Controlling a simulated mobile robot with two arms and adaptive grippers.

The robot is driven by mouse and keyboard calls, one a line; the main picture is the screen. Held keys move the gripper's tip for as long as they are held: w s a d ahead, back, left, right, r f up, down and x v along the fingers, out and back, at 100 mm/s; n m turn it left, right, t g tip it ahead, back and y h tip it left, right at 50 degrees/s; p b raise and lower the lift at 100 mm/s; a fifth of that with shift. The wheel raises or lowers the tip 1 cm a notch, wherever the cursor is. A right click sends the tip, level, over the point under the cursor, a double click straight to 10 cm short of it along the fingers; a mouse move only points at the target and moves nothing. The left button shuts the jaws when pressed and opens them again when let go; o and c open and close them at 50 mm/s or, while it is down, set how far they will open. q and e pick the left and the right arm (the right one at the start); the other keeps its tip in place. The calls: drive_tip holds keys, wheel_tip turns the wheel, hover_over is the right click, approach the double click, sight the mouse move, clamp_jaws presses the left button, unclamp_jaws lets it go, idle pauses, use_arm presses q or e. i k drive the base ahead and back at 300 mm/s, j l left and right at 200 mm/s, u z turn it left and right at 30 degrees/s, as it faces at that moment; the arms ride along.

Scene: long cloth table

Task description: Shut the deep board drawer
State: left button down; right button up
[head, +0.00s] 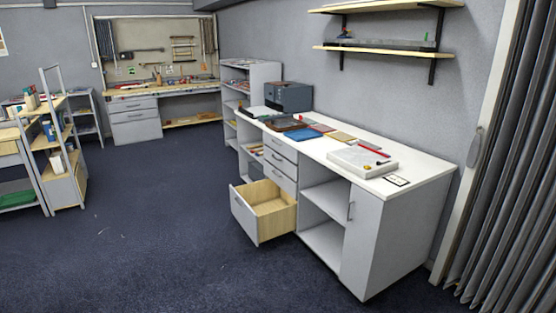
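The deep drawer (244,216) is the lowest in the drawer stack of the long white-topped cabinet, right of the middle in the head view. It is pulled well out to the front left. Its grey front panel with a handle faces left, and its pale wooden inside looks empty. Several shallower drawers (280,162) above it look shut. Neither of my grippers is in the head view.
The cabinet's white top (420,168) holds a white box (362,160), boards and a dark grey machine (288,96). Open carpet (150,220) lies in front of the drawer. A shelf rack (62,150) stands at the left, a workbench (160,95) at the back.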

sight(265, 210)
drive_tip(key=i+j+z, duration=0.3)
drive_tip(key=z, duration=0.15)
drive_tip(key=i+j+z, duration=0.4)
drive_tip(key=i+j, duration=0.25)
drive_tip(key=i+j+z, duration=0.15)
drive_tip(key=j, duration=0.3)
drive_tip(key=i+j, duration=0.3)
drive_tip(key=i+j+z, duration=0.1)
drive_tip(key=i+j, duration=0.15)
drive_tip(key=j, duration=0.2)
drive_tip(key=i+j, duration=0.2)
drive_tip(key=j, duration=0.15)
drive_tip(key=i+j+z, duration=0.15)
drive_tip(key=j, duration=0.25)
drive_tip(key=i, duration=0.05)
